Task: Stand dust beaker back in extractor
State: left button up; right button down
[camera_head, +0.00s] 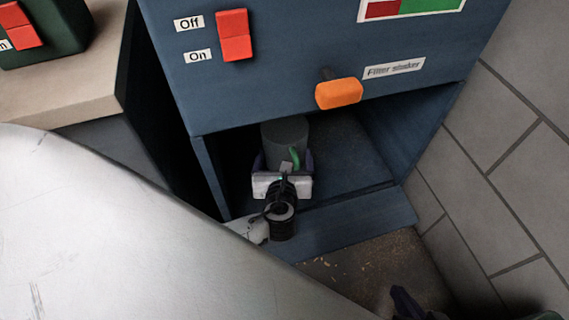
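The dust beaker (286,131) is a dark grey cylinder with a green handle (294,156). It stands upright, as far as I can tell, inside the open lower bay of the blue extractor (280,75). The gripper body hides the beaker's lower front and base.
An orange knob (339,93) sticks out above the bay, beside a "Filter shaker" label. A red Off/On switch (234,35) is at upper left. A tiled wall (500,170) closes the right side. A bench (75,75) stands left. A large pale surface covers the lower left.

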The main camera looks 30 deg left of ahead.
pick_arm(q)
jog(key=shift+f, duration=1)
pick_arm(e)
jog(key=shift+a+f+g, duration=0.3)
jog(key=shift+f, duration=0.05)
pick_arm(q)
jog(key=shift+f+b, duration=0.1)
jog(key=shift+b, duration=0.2)
jog(key=o, duration=1.2)
jog(key=shift+f, duration=0.15)
